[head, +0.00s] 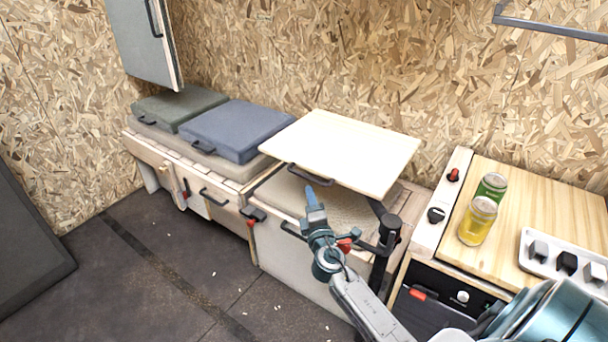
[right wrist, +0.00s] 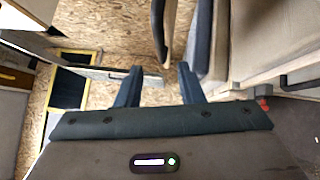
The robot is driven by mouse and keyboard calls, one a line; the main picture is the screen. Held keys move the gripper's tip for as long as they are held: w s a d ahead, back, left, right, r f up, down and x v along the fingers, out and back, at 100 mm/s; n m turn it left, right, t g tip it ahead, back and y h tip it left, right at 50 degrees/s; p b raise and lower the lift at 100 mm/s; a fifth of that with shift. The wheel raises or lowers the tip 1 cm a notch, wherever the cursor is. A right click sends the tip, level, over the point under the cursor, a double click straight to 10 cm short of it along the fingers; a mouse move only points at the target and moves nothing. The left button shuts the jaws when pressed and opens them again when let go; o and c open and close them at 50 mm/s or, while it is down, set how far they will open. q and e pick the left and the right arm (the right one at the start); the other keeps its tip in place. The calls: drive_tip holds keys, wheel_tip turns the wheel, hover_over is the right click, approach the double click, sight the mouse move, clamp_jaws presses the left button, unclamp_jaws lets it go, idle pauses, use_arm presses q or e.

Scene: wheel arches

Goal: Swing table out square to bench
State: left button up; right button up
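The table (head: 345,145) is a pale wooden top, level above the right end of the bench. Its front edge runs roughly along the bench front. A dark handle (head: 308,176) sits under that front edge. A black swing arm and post (head: 388,232) carry the table at its right end. The bench (head: 205,185) stands along the chipboard wall. My right gripper (head: 312,192) is just in front of and below the table's handle. In the right wrist view its fingers (right wrist: 160,75) are apart, with nothing between them. A dark-edged part (right wrist: 160,32) lies ahead of them. My left gripper is out of view.
Green and blue cushions (head: 236,130) lie on the bench left of the table. A grey panel (head: 142,40) hangs upper left. The dark floor (head: 170,265) is open in front.

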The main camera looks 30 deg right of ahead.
sight(305, 176)
drive_tip(key=x, duration=0.9)
drive_tip(key=shift+w, duration=0.25)
clamp_jaws()
